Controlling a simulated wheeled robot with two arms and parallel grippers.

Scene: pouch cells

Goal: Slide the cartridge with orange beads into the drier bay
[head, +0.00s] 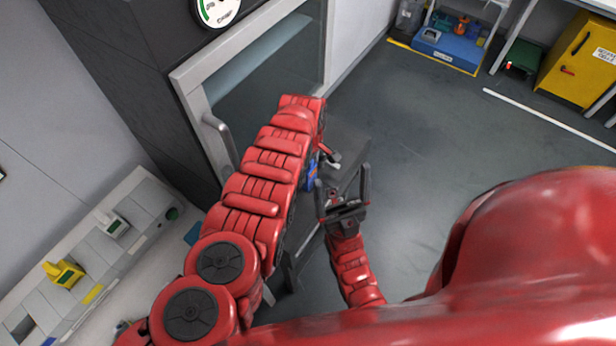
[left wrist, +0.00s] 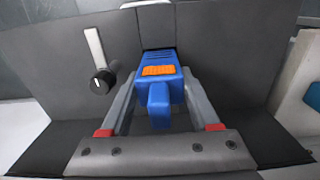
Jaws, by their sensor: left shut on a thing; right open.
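The blue cartridge (left wrist: 145,90) shows an orange bead window (left wrist: 159,70) on top and a handle towards me. My left gripper (left wrist: 160,78) is shut on it, one grey finger along each side. In the head view a bit of blue cartridge (head: 311,176) shows beside my left arm, which hides most of that gripper. My right gripper (head: 343,198) is open and empty, to the right of the cartridge.
A glass-doored cabinet (head: 262,65) with a handle stands behind my left arm. A white bench (head: 110,250) is at left.

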